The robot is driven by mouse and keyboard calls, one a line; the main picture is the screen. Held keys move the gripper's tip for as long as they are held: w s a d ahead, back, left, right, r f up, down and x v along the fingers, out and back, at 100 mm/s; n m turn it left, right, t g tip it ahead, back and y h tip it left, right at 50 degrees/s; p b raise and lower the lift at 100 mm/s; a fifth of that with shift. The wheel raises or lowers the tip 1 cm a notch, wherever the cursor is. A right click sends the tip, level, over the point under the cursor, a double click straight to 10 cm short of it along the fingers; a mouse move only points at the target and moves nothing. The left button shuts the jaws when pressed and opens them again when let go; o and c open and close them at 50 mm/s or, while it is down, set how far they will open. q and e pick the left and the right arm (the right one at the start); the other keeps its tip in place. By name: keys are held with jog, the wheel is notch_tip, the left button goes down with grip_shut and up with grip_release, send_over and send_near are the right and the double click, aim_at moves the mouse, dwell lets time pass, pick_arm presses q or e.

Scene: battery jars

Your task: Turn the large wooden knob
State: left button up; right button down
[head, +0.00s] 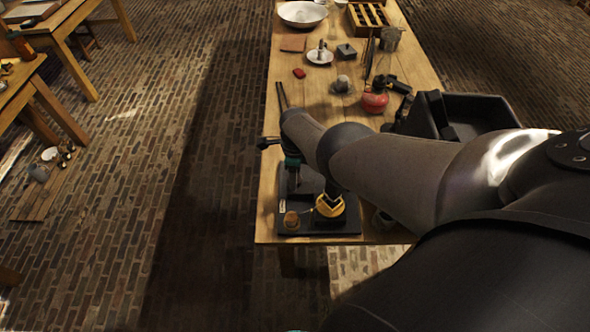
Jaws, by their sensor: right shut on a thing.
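A black apparatus board (345,222) lies at the near left corner of the wooden table. A round brown wooden knob (291,219) shows at its front left. A yellow piece with a dark middle (330,206) sits to the right of that knob. My right gripper (292,162) is over the back left part of the board, past the end of my forearm. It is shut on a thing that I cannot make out. My forearm hides much of this gripper and the part of the apparatus beneath it. My left gripper is not in view.
The wooden table (312,93) carries a red round vessel (374,102), a black bin (480,109), a white bowl (302,13), a white dish (320,57) and a wooden compartment box (368,17). Brick floor (200,190) lies open to the left.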

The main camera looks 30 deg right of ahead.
jog(key=shift+w+m, duration=0.15)
jog(key=shift+m, duration=0.45)
jog(key=shift+r, duration=0.1)
jog(key=shift+c, duration=1.3)
grip_release()
notch_tip(320, 180, up, 8)
jog(key=p, duration=0.7)
jog(key=shift+r, duration=0.4)
notch_tip(320, 180, up, 6)
jog(key=shift+r, duration=0.15)
